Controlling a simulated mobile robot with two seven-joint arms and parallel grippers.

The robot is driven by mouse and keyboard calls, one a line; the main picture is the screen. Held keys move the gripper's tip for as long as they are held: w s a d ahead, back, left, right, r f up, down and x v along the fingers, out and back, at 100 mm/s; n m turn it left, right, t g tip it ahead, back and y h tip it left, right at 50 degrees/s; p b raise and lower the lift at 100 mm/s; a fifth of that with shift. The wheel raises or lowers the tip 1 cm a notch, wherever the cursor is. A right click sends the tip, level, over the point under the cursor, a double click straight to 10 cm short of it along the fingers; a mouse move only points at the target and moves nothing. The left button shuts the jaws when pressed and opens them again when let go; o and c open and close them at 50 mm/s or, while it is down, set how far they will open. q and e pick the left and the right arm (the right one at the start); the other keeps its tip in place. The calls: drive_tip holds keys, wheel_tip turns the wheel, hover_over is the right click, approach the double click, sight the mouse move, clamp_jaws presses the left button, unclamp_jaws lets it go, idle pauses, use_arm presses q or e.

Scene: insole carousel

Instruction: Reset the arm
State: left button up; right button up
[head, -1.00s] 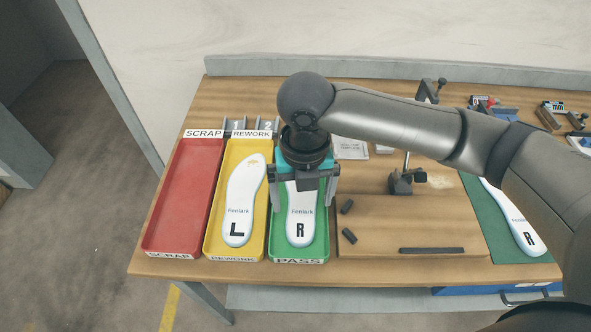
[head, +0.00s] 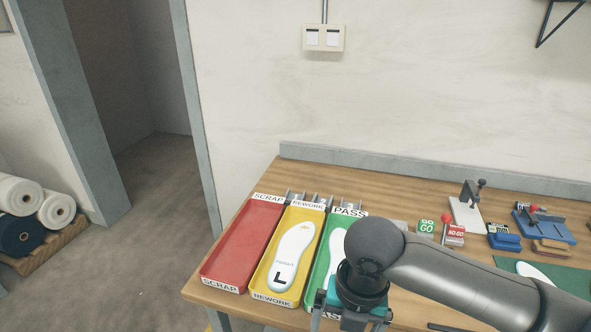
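My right gripper (head: 350,318) comes in from the right on my grey arm and hangs over the green PASS tray (head: 313,288). Its fingers look spread apart, with the tips close to the bottom edge of the picture. A white insole (head: 336,243) lies in the green tray and is mostly hidden behind my wrist. A white insole marked L (head: 292,255) lies in the yellow REWORK tray (head: 262,284). The red SCRAP tray (head: 243,247) is empty. My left gripper is out of view.
On the bench (head: 400,180), to the right, are a GO block (head: 426,227), a NO GO block (head: 453,235), a stand (head: 466,212) and a blue fixture (head: 543,226). Another insole (head: 533,271) lies on a green mat (head: 570,276). A wall stands behind.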

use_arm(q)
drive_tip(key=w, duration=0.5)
use_arm(e)
drive_tip(key=s+a+f+m+t+y, duration=0.1)
drive_tip(key=a+m+y, duration=0.15)
drive_tip(key=m, duration=0.45)
drive_tip(key=s+a+f+m+t+y, duration=0.1)
drive_tip(key=s+a+f+m, duration=0.15)
drive_tip(key=m, duration=0.45)
drive_tip(key=s+d+f+m+t+h, duration=0.15)
drive_tip(key=s+d+m, duration=0.25)
drive_tip(key=d+m, duration=0.4)
drive_tip(key=s+d+f+m+h, duration=0.3)
drive_tip(key=d+m, duration=0.2)
drive_tip(key=m, duration=0.4)
wheel_tip(320, 180, down, 25)
drive_tip(key=s+g+b, duration=0.2)
drive_tip(key=b, duration=0.1)
use_arm(q)
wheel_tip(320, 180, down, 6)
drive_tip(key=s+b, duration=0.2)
drive_tip(key=b, duration=0.1)
use_arm(e)
drive_tip(key=s+d+f, duration=0.3)
drive_tip(key=s+f, duration=1.2)
drive_tip(key=f, duration=0.1)
drive_tip(key=shift+s+f+g, duration=0.3)
drive_tip(key=shift+f+g, duration=0.05)
drive_tip(key=shift+g, duration=0.1)
